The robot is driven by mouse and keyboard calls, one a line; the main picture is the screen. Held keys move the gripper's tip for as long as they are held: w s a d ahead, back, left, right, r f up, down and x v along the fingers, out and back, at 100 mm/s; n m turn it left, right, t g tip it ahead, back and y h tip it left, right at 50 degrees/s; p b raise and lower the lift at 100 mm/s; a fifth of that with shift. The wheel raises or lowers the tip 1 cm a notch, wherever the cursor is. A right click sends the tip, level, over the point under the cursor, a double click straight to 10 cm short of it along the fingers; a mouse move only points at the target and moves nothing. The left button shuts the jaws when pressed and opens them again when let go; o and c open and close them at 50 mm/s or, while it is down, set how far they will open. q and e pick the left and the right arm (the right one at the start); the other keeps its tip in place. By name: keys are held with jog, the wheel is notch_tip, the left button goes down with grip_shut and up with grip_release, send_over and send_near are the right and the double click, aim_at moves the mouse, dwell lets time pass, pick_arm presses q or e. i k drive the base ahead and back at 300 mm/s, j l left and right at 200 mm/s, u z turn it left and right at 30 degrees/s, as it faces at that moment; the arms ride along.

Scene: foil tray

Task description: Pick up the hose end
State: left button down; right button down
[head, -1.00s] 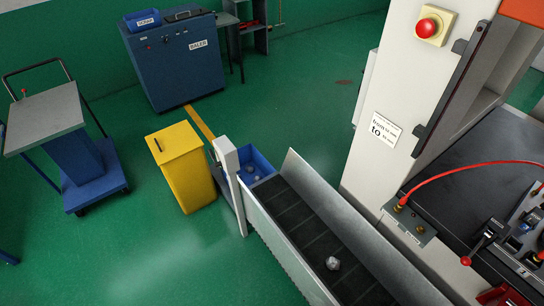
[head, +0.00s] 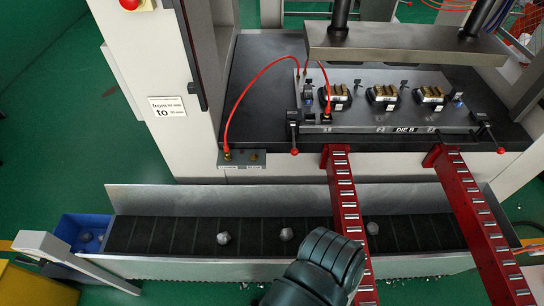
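A thin red hose (head: 250,86) arcs up from a brass fitting (head: 227,155) on a small grey bracket (head: 241,160) at the left front of the press. It runs toward the left side of the die plate (head: 400,78). A red length also drops to a brass fitting (head: 327,113) at the plate's front left; I cannot tell whether it is the same hose. No loose hose end shows clearly. Neither gripper's fingers are in view.
Two red rails (head: 346,200) (head: 470,205) jut from the press over the conveyor (head: 175,236), which carries several grey lumps. A blue bin (head: 75,222) stands at its left end. A heavy press plate (head: 400,42) hangs above the die. Red-knobbed levers flank the die plate.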

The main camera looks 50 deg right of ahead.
aim_at(326, 114)
jog(key=z, duration=0.45)
jog(key=j+z, duration=0.15)
jog(key=z, duration=0.75)
jog(key=j+z, duration=0.15)
jog(key=z, duration=0.3)
